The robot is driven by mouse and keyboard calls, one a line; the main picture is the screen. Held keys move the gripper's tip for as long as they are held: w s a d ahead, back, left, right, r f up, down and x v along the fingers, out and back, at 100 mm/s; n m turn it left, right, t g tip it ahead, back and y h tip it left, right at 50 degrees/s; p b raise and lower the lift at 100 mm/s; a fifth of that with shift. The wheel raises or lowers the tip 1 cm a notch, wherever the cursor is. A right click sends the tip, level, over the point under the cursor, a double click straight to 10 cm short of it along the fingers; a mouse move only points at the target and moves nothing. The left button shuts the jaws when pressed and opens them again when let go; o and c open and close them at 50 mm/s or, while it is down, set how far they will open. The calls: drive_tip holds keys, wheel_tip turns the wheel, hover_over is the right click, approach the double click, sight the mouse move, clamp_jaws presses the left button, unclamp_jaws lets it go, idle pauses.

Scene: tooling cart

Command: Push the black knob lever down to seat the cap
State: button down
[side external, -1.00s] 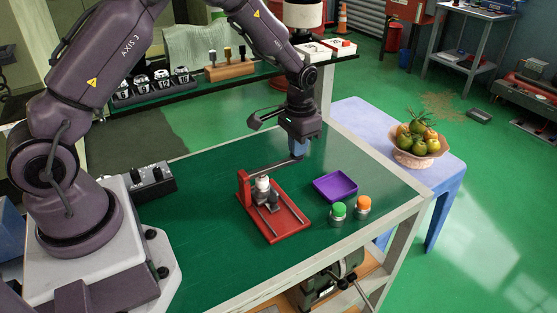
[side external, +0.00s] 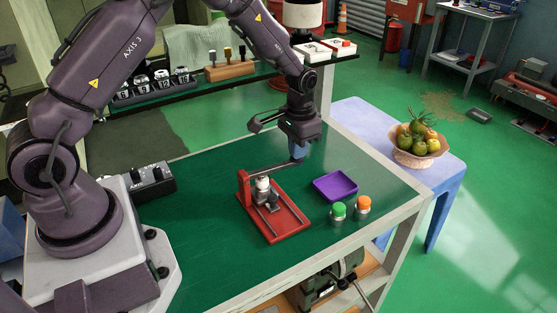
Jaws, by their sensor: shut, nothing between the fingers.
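A red press (side external: 287,226) stands on the green cart top, with a post at its left end. A grey lever (side external: 275,168) runs from the post to the right, sloping slightly upward. A small white-topped container (side external: 263,184) stands under the lever; whether its cap is seated is too small to tell. My gripper (side external: 298,154) is shut and empty, pointing down at the lever's far right end. Its fingertips look at or just above that end; contact is unclear. The black knob cannot be made out there.
A purple tray (side external: 335,187) and jars with green (side external: 339,208) and orange (side external: 363,203) lids stand right of the press. A black control box (side external: 152,183) is at the left. A fruit basket (side external: 417,156) sits on a blue table beyond. The cart top's front is clear.

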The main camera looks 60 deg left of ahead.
sight(286, 164)
drive_tip(key=shift+f, duration=1)
idle(1.1)
drive_tip(key=shift+r, duration=0.1)
drive_tip(key=shift+r, duration=4)
drive_tip(key=shift+s, duration=0.1)
drive_tip(key=s, duration=0.3)
drive_tip(key=shift+s+d+r+g, duration=0.2)
drive_tip(key=shift+d+g, duration=0.1)
drive_tip(key=shift+g, duration=0.1)
drive_tip(key=s+d+r+t, duration=0.2)
drive_tip(key=s+r+t, duration=0.1)
drive_tip(key=s+r, duration=0.6)
drive_tip(key=s+d+r+t, duration=0.3)
drive_tip(key=s+r, duration=0.6)
drive_tip(key=s, duration=0.3)
drive_tip(key=shift+r, duration=0.4)
